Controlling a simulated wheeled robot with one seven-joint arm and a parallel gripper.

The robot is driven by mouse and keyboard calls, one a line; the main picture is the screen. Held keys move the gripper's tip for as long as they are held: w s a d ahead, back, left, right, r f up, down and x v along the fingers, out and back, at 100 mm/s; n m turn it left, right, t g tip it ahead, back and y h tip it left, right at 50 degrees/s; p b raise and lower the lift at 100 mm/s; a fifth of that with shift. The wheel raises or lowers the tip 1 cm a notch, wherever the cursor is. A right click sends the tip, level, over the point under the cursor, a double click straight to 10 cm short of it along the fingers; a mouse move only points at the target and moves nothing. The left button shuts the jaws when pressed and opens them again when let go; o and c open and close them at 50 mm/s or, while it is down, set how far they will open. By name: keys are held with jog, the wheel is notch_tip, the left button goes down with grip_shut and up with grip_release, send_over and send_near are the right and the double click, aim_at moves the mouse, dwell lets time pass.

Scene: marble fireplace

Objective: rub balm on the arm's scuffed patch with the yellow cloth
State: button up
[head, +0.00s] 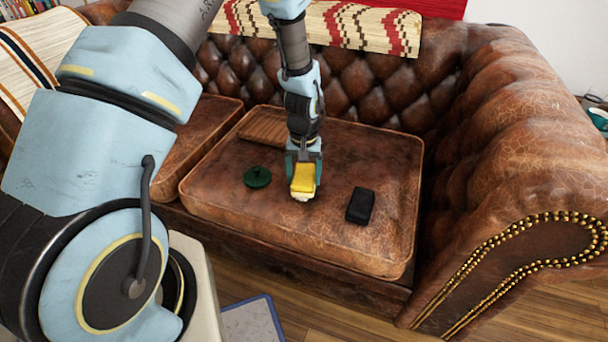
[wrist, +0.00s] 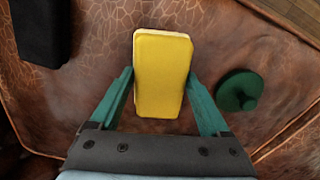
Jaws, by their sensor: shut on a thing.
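The yellow cloth (head: 303,178) shows as a thick yellow pad with a pale underside. My gripper (head: 304,170) is shut on it, one green finger on each side, over the front seat cushion. The pad also shows between the fingers in the wrist view (wrist: 162,75). Whether it touches the leather I cannot tell. The brown leather sofa arm (head: 525,130) is at the right, clear of my gripper, with pale crack lines over its side and top. A dark green round thing with a knob (head: 257,177) lies left of the pad; I see no marked balm.
A black block (head: 360,206) lies on the seat cushion (head: 240,215), right of the pad.

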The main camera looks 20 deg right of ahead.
aim_at(304, 174)
jog(key=shift+r+p, duration=2.5)
jog(key=shift+r, duration=0.9)
